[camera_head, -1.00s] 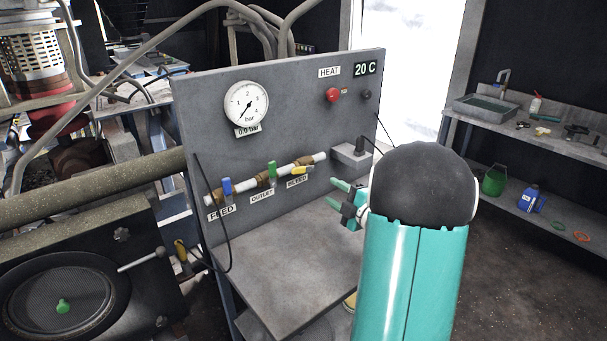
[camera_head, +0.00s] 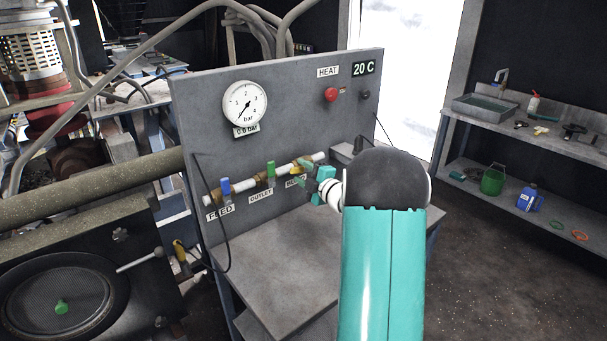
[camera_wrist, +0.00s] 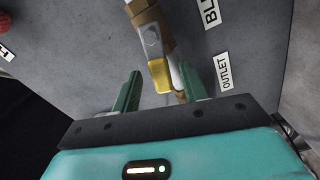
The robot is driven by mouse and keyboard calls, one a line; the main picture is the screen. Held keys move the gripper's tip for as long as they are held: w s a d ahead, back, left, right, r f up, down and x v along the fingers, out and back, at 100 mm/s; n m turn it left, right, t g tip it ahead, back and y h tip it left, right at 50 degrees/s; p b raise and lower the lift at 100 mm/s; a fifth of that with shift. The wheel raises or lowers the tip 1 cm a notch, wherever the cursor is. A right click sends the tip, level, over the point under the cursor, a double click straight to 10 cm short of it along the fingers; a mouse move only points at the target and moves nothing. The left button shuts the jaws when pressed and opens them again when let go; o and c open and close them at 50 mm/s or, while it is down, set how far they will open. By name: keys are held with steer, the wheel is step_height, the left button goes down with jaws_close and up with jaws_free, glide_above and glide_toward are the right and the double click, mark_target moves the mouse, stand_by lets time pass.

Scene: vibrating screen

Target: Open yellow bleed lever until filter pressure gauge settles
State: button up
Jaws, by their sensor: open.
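The yellow bleed lever (camera_head: 296,172) is on the right valve of the pipe on the grey panel, partly hidden by my gripper (camera_head: 305,172). In the wrist view the yellow lever (camera_wrist: 160,74) shows between the two green fingers of my gripper (camera_wrist: 161,71). The fingers are open, with a gap on each side of the lever; I see no grip on it.
The blue feed handle (camera_head: 226,186) and green outlet handle (camera_head: 270,168) stand upright left of the bleed valve. A red button (camera_head: 331,95) is above right. A grey box (camera_head: 342,152) sits close behind my gripper. The bench top (camera_head: 275,258) below is clear.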

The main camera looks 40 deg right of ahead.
jaws_close()
steer(key=shift+r+m, duration=0.1)
steer(key=shift+m, duration=0.2)
steer(key=shift+d+r+m, duration=0.5)
steer(key=shift+d+m, duration=0.2)
steer(key=shift+m, duration=1.7)
steer(key=shift+d+r+m, duration=0.5)
steer(key=shift+d+m, duration=0.25)
steer(key=shift+m, duration=1.65)
steer(key=shift+d+r+m, duration=0.5)
steer(key=shift+d+m, duration=0.2)
steer(key=shift+m, duration=1.7)
